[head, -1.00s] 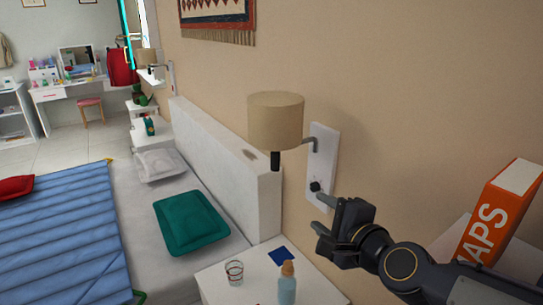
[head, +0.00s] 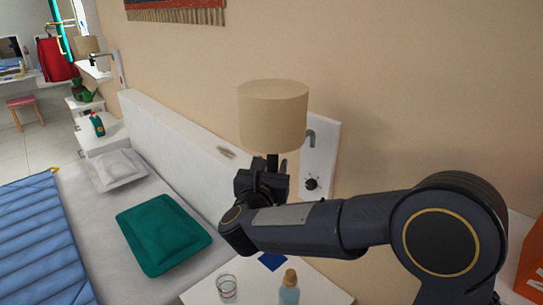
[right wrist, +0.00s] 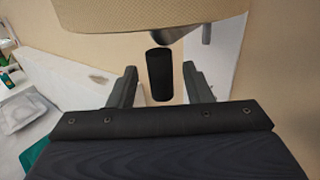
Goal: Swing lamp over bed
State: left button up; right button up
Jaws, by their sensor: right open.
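The wall lamp has a beige drum shade (head: 273,115) with a short black rod below it, and it hangs from a metal arm on a white wall plate (head: 321,155). My right gripper (head: 268,172) is just under the shade. In the right wrist view its open fingers (right wrist: 160,92) stand on either side of the black rod (right wrist: 160,70), with a gap visible on both sides. The shade fills the top of that view. The bed (head: 75,210), with a blue quilt, lies to the left. My left gripper is not in view.
A white headboard (head: 170,130) runs along the wall, left of the lamp. Below my right arm, a bedside table (head: 325,290) holds a glass (head: 227,288) and a bottle (head: 289,288). A green pillow (head: 163,235) lies on the bed. An orange box (head: 530,270) is at the right edge.

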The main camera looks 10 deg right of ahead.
jog(key=shift+x, duration=1.35)
grip_shut()
